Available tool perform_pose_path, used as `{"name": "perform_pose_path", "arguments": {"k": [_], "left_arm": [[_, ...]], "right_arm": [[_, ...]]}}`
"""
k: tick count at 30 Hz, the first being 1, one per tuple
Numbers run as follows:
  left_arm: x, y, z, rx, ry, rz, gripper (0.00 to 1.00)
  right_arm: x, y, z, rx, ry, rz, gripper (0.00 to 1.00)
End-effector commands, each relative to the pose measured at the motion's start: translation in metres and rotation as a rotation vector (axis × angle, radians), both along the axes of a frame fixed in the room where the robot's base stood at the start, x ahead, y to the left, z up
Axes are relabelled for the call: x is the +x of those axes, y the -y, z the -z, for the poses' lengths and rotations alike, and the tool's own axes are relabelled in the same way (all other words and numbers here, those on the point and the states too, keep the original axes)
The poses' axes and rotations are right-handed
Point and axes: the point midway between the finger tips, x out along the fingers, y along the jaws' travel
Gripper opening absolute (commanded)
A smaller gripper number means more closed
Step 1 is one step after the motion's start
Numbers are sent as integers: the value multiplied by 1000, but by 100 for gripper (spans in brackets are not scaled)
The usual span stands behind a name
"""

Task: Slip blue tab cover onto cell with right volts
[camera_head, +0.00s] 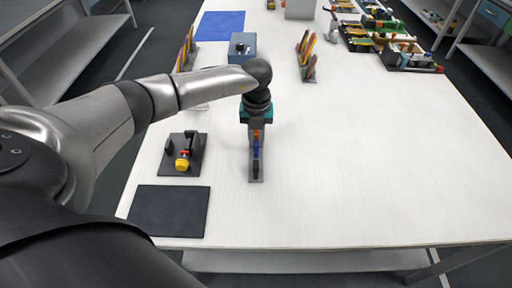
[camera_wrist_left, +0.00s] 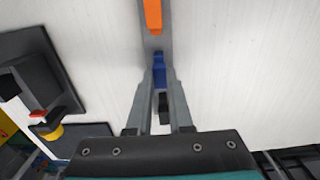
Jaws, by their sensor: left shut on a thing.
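My left gripper (camera_head: 256,143) points down over a narrow grey strip (camera_head: 256,179) in the middle of the table. In the left wrist view its fingers (camera_wrist_left: 160,76) are shut on a small blue tab cover (camera_wrist_left: 159,68). The cover is at the strip; I cannot tell whether it still touches it. An orange piece (camera_wrist_left: 153,15) lies on the strip beyond the fingertips. A small black piece (camera_wrist_left: 164,104) shows between the fingers. I cannot make out which thing is the cell with the right volts. My right gripper is not in view.
A dark plate with black parts and a yellow knob (camera_head: 182,163) lies left of the strip. A dark mat (camera_head: 170,211) is at the front left. A blue-grey box (camera_head: 242,47), racks of coloured upright pieces (camera_head: 306,55) and a blue mat (camera_head: 220,25) stand farther back.

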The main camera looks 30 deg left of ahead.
Motion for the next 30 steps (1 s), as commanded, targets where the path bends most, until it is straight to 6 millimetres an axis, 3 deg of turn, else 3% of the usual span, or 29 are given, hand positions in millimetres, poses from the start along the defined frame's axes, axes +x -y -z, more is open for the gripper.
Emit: {"name": "perform_pose_path", "arguments": {"k": [30], "left_arm": [[0, 0, -49, 1, 1, 0, 0]], "right_arm": [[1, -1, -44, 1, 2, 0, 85]]}}
